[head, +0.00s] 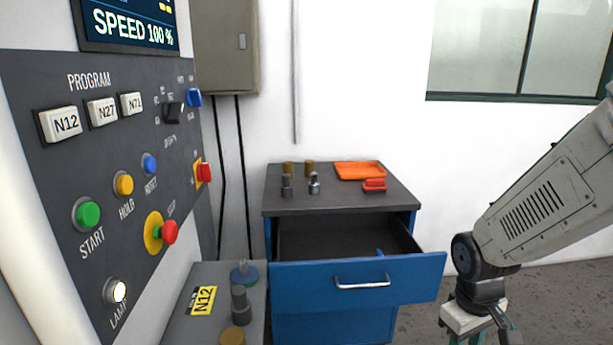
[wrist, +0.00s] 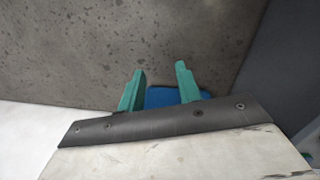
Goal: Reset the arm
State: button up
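My arm enters from the right edge of the head view and slopes down to the lower right, in front of the open drawer's right side. My gripper (head: 486,338) hangs at the bottom edge there, pointing down, its tips cut off. In the wrist view my gripper (wrist: 160,68) shows two teal fingers standing apart over grey speckled floor (wrist: 90,60). I see nothing clamped between the tips. A small blue patch (wrist: 165,97) shows low between and beside the fingers; I cannot tell what it is.
A blue cabinet (head: 345,318) has its top drawer (head: 415,272) pulled open. An orange tray (head: 360,170) and several small parts sit on top. A control panel (head: 135,215) with buttons stands left, above a grey stand (head: 195,328). Floor right of the cabinet is bare.

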jog(key=s+a+r+m+t+y, duration=0.1)
jog(key=s+a+r+m, duration=0.2)
jog(key=s+r, duration=1.1)
notch_tip(320, 180, up, 4)
jog(key=shift+s+a+r+m+t, duration=0.2)
jog(key=shift+m+t, duration=0.1)
jog(key=shift+m, duration=0.1)
